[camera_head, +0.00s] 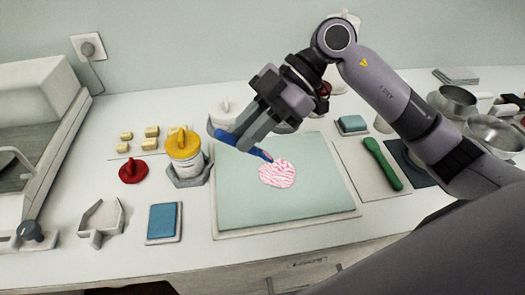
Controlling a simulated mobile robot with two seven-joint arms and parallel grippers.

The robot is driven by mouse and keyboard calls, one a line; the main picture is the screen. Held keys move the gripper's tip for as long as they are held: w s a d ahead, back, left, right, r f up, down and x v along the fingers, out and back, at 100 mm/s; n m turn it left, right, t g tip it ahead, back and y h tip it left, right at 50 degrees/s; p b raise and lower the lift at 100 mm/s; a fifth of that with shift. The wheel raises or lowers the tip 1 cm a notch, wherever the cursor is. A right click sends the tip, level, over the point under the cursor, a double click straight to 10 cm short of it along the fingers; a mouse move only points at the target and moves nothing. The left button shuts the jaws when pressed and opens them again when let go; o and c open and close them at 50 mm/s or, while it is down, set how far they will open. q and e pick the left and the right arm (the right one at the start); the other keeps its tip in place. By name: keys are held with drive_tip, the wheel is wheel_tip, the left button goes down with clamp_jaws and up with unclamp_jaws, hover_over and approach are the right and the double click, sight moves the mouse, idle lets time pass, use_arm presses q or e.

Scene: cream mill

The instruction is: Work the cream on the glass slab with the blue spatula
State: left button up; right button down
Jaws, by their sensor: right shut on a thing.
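The glass slab (290,207) is a pale green square near the middle of the white counter. A round patch of pink-and-white streaked cream (278,174) lies on its upper middle part. My right gripper (242,137) is shut on the blue spatula (255,152) above the slab's far left part. The spatula slants down to the right, and its tip is at the upper left edge of the cream. I cannot tell whether the tip touches it. My left gripper is not in view.
Left of the slab stand a yellow-lidded jar (185,145), a red knobbed lid (132,171) and a blue pad (163,222). A green-handled tool (382,163) lies to the right. Metal pans (458,101) stand at far right. A grey machine (35,140) fills the left side.

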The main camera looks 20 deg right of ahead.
sight(260, 150)
drive_tip(key=shift+w+d+f+b, duration=0.1)
drive_tip(key=shift+d+f+b, duration=0.25)
drive_tip(key=shift+f, duration=0.4)
drive_tip(key=shift+w+d+f+b, duration=0.1)
drive_tip(key=shift+d+f+b, duration=0.2)
drive_tip(key=shift+f, duration=0.45)
drive_tip(key=shift+d+f+b, duration=0.35)
drive_tip(key=shift+f, duration=0.4)
drive_tip(key=shift+f, duration=0.7)
drive_tip(key=shift+p, duration=0.3)
idle(0.8)
drive_tip(key=shift+w+a, duration=0.15)
drive_tip(key=shift+w, duration=0.3)
drive_tip(key=shift+w+a+p, duration=0.15)
drive_tip(key=shift+w+p, duration=0.3)
drive_tip(key=shift+w, duration=0.15)
